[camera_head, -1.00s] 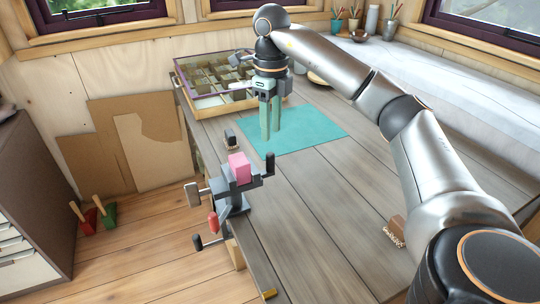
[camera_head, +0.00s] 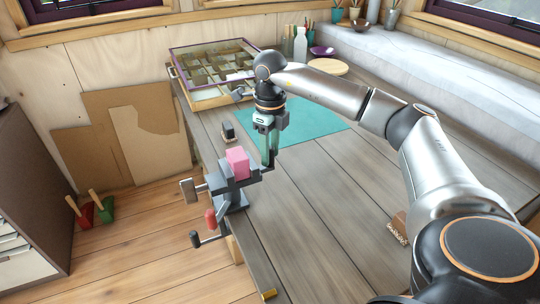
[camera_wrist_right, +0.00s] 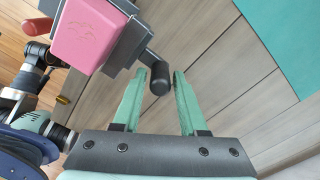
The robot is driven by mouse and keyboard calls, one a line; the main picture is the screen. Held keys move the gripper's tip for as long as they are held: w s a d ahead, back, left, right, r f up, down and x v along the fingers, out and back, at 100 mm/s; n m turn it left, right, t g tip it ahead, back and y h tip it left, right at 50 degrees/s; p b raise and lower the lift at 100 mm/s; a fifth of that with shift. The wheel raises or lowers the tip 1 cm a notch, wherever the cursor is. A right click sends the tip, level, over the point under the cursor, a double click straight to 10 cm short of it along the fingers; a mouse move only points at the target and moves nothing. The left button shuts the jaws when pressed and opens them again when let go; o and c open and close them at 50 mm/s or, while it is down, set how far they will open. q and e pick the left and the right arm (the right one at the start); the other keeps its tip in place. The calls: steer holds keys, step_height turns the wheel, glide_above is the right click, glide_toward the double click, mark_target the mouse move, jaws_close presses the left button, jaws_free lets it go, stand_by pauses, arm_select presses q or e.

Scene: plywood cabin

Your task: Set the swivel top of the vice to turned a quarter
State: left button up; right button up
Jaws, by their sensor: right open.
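The vice (camera_head: 231,194) is clamped at the near left edge of the workbench. A pink block (camera_head: 237,162) sits in the jaws of its grey swivel top (camera_head: 222,183). A dark upright handle sticks out on the top's right side; in the head view my gripper mostly hides it. My right gripper (camera_head: 268,161) points down at this handle. In the right wrist view, the open fingers (camera_wrist_right: 160,78) stand on either side of the black handle (camera_wrist_right: 157,72), with gaps visible, so it is not gripped. My left gripper is not in view.
A red-knobbed lever (camera_head: 211,219) and a crank (camera_head: 196,239) hang low on the vice. A small dark brush (camera_head: 228,132) and a teal mat (camera_head: 318,124) lie behind. A glass-lidded case (camera_head: 213,68) stands at the back. The bench's right part is mostly clear.

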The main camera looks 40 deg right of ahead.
steer(key=shift+f, duration=0.7)
jaws_close()
steer(key=shift+r, duration=0.1)
stand_by(0.9)
